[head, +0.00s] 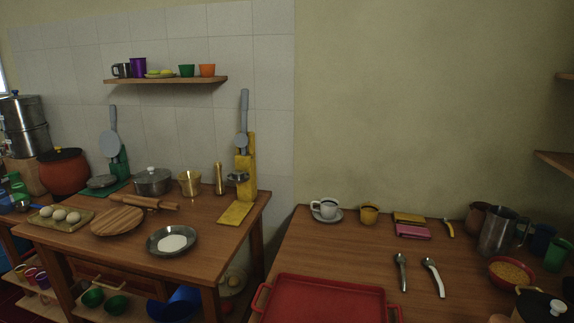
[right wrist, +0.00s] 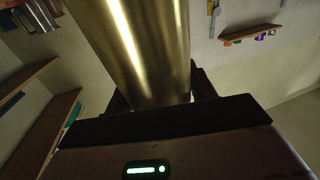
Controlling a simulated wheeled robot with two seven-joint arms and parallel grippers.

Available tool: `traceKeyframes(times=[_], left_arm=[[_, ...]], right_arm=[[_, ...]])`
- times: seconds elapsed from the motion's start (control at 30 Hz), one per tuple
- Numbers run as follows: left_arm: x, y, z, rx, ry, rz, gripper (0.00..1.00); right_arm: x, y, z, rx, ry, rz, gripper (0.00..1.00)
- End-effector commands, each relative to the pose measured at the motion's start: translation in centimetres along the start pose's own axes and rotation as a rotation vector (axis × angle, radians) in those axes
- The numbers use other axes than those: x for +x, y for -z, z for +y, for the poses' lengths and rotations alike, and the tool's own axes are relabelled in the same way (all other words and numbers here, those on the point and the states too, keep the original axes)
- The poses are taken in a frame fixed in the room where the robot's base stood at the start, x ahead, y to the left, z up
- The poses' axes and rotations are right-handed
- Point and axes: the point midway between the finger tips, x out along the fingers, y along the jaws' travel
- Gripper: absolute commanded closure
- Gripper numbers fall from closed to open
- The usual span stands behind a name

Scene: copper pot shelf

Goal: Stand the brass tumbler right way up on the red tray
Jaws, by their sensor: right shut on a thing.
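The brass tumbler (right wrist: 140,45) fills the upper middle of the right wrist view, shiny and close to the camera. My right gripper (right wrist: 158,98) is shut on it, with a dark finger at each side. Its far end runs out of the picture, so I cannot tell which way its mouth faces. In the head view neither gripper nor the held tumbler shows. The red tray (head: 325,281) lies at the front of the right table, its front cut off by the picture edge. The visible part of the tray is empty.
Behind the tray stand a white cup on a saucer (head: 325,209) and a yellow mug (head: 369,214). Two spoon-like utensils (head: 433,277) lie right of it. A steel pitcher (head: 497,234) and a red bowl (head: 511,272) stand farther right. A brass cup (head: 190,184) is on the left table.

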Motion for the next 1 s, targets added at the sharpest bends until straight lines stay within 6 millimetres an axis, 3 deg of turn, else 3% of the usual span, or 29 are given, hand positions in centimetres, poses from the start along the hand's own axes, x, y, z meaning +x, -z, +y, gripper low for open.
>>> traceKeyframes(times=[0.37, 0.47, 0.73, 1.0], left_arm=[[-0.02, 0.08, -0.02, 0.000, 0.001, 0.002, 0.64], [-0.03, 0.09, -0.04, 0.000, 0.001, 0.003, 0.64], [-0.03, 0.12, -0.13, 0.000, 0.003, 0.003, 0.64], [-0.03, 0.12, -0.16, 0.000, 0.003, 0.004, 0.64]], right_arm=[[-0.62, 0.44, -0.25, 0.014, 0.002, 0.003, 0.69], [-0.62, 0.44, -0.25, 0.133, 0.001, 0.003, 0.69], [-0.60, 0.42, -0.30, 0.717, 0.000, 0.003, 0.69], [-0.60, 0.45, -0.49, 0.803, 0.005, 0.001, 0.69]])
